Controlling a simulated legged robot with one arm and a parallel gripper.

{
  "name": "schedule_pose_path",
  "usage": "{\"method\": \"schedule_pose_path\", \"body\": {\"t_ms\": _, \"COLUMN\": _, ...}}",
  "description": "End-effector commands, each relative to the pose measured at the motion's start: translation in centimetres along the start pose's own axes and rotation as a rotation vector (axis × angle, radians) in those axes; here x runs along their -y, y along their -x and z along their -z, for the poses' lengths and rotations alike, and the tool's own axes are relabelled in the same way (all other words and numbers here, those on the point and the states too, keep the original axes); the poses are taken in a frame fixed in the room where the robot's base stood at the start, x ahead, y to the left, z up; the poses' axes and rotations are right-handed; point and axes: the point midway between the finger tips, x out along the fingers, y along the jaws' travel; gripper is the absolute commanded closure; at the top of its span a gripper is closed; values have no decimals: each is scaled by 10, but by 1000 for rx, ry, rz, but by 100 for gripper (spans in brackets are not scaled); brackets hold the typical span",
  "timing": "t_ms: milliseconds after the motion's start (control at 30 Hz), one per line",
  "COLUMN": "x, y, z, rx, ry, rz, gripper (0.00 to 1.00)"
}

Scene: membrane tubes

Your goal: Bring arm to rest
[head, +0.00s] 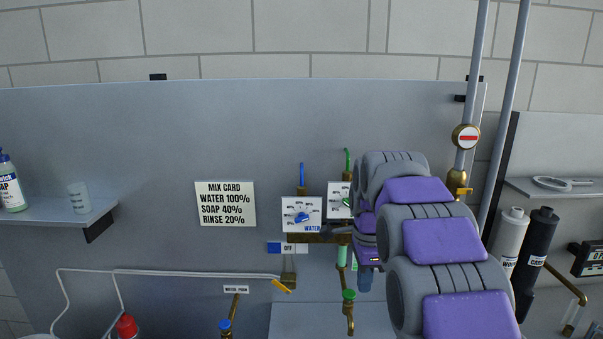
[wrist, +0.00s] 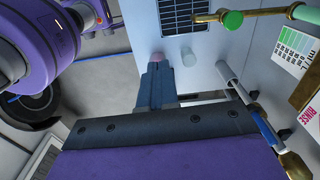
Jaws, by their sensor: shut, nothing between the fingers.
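My gripper (wrist: 157,68) shows in the wrist view as dark blue-grey fingers, shut and empty. The fingers point toward a pale surface with small round knobs, and I cannot tell how far apart they are. In the head view my grey and purple arm reaches forward at right of centre, in front of the wall panel (head: 130,150).
A mix card (head: 226,204) hangs left of the dials. Brass taps, one with a green knob (head: 348,295), stand below them. A shelf with a soap bottle (head: 10,184) and cup (head: 77,197) is at left. Grey pipes and white and black canisters (head: 510,239) are right of my arm.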

Motion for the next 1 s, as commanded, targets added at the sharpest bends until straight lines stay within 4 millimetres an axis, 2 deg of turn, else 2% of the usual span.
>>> {"method": "schedule_pose_path", "body": {"t_ms": 367, "x": -45, "y": -4, "z": 0, "rx": 1, "ry": 182, "rz": -20, "gripper": 100}}
{"method": "schedule_pose_path", "body": {"t_ms": 567, "x": -85, "y": -10, "z": 0, "rx": 8, "ry": 350, "rz": -39, "gripper": 100}}
{"method": "schedule_pose_path", "body": {"t_ms": 767, "x": -155, "y": -26, "z": -2, "rx": 23, "ry": 618, "rz": -60, "gripper": 100}}
{"method": "schedule_pose_path", "body": {"t_ms": 1000, "x": -243, "y": -58, "z": -5, "rx": 55, "ry": 961, "rz": -87, "gripper": 100}}
